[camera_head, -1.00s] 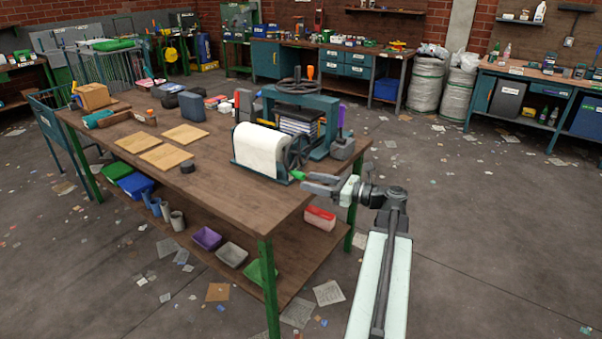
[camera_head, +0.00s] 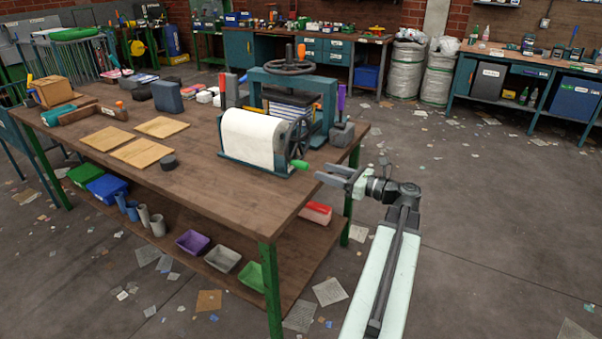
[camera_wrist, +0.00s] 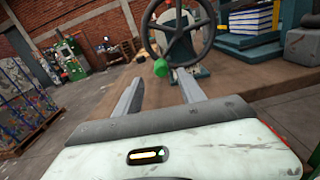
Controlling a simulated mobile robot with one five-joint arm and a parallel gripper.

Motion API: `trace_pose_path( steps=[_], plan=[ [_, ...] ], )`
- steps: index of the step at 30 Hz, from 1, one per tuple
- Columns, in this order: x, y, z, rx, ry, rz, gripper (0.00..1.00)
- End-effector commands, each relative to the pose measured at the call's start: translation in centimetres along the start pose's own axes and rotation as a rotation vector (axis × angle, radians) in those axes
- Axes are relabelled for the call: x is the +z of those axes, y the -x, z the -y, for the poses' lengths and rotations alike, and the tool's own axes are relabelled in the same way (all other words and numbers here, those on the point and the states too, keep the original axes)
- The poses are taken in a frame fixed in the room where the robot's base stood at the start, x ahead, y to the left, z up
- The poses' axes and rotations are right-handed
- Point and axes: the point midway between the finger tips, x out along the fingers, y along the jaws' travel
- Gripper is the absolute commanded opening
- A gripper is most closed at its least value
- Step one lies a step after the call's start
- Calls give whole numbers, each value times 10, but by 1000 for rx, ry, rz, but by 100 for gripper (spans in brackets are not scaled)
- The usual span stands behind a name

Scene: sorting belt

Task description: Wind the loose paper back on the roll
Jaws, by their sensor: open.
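The white paper roll (camera_head: 252,137) sits in a teal stand near the right end of the wooden workbench. Its paper hangs smooth over the front. A dark spoked crank wheel (camera_head: 297,138) with a green handle (camera_head: 300,165) is on the roll's right side. In the wrist view the crank wheel (camera_wrist: 178,33) and green handle (camera_wrist: 161,68) are straight ahead. My gripper (camera_head: 337,174) is open and empty, right of the green handle and apart from it. Both fingers show in the wrist view (camera_wrist: 160,95), with the handle beyond the gap between them.
A teal press (camera_head: 330,92) with a handwheel stands right behind the roll, a stack of books inside it. The floor right of the bench is open, with scattered paper scraps.

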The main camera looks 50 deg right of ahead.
Motion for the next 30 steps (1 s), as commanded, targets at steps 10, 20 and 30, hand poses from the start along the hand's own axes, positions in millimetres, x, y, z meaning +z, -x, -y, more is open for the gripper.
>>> trace_pose_path(
  steps=[10,20,30],
  plan=[
    [-3,-18,1,-2,0,0,47],
    [-3,-69,3,-6,0,0,47],
    [-3,-73,4,-9,0,1,41]
  ],
)
